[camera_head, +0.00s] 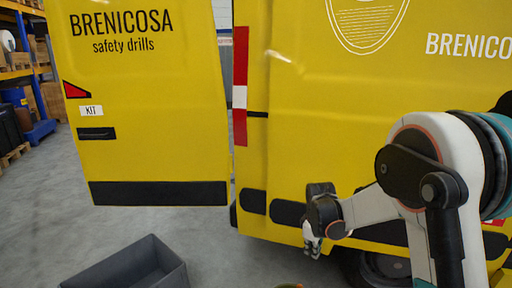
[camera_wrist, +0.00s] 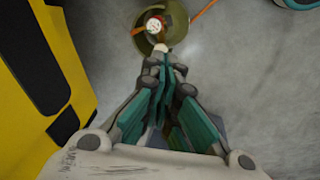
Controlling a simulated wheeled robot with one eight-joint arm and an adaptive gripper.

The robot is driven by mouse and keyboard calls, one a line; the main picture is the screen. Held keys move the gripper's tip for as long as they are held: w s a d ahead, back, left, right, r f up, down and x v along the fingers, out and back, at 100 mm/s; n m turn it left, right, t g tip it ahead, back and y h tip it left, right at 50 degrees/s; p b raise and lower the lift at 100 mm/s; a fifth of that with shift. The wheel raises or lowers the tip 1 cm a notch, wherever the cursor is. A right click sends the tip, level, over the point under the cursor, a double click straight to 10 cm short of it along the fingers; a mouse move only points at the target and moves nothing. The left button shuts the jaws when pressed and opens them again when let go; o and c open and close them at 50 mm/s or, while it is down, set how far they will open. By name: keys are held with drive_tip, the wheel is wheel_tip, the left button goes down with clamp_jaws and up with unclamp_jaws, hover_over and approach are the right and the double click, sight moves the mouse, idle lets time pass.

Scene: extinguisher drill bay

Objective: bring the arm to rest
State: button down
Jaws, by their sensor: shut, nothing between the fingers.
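My arm (camera_head: 440,165) comes in from the right in the head view, folded in front of the yellow van. My gripper (camera_head: 312,245) hangs down at the arm's end, close to the van's lower side. In the wrist view my gripper (camera_wrist: 170,75) is shut and its fingers meet with nothing held. Beyond the fingertips, an olive-coloured round container (camera_wrist: 160,30) stands on the floor, with a white-and-red round thing (camera_wrist: 154,27) in it. I cannot tell the exact gap between them.
The yellow van (camera_head: 300,110) fills the back, its door (camera_head: 150,150) open at left. A grey open bin (camera_head: 130,270) is on the floor at the front. Orange shelving (camera_head: 20,72) stands far left. An orange strap or hose (camera_wrist: 205,12) is near the container. Grey floor (camera_head: 50,215) is clear at left.

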drive_tip(key=s+r+m+t, duration=0.3)
drive_tip(key=s+r+m, duration=0.2)
drive_tip(key=s+r, duration=1.1)
drive_tip(key=s+d+r+m+t, duration=0.1)
drive_tip(key=s+m, duration=0.4)
drive_tip(key=s, duration=1)
drive_tip(key=shift+s+r+t, duration=0.15)
drive_tip(key=shift+r+t, duration=0.5)
drive_tip(key=shift+t, duration=0.05)
drive_tip(key=shift+d, duration=0.1)
